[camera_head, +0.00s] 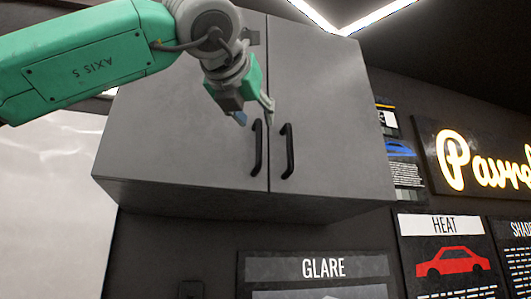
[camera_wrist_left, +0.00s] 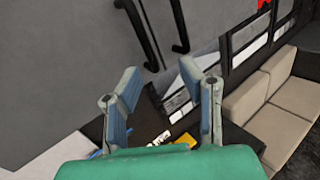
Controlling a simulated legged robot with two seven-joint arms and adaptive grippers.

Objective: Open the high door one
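A grey wall cabinet (camera_head: 190,150) hangs high in the head view with two flat doors side by side, both shut. The left door has a black bar handle (camera_head: 257,148) near the middle seam, and the right door has a matching handle (camera_head: 287,151). My left gripper (camera_head: 255,112) is in front of the left door, just above and left of its handle. In the left wrist view its two blue-padded fingers (camera_wrist_left: 168,95) are apart with nothing between them. Both handles show beyond the fingers, the closer one (camera_wrist_left: 143,35) and the other (camera_wrist_left: 180,25). My right gripper is not seen.
Below the cabinet is a dark wall with a GLARE poster (camera_head: 320,268). To the right are a HEAT poster (camera_head: 447,255) and a lit sign (camera_head: 485,165). In the left wrist view a beige sofa (camera_wrist_left: 265,110) stands at the right.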

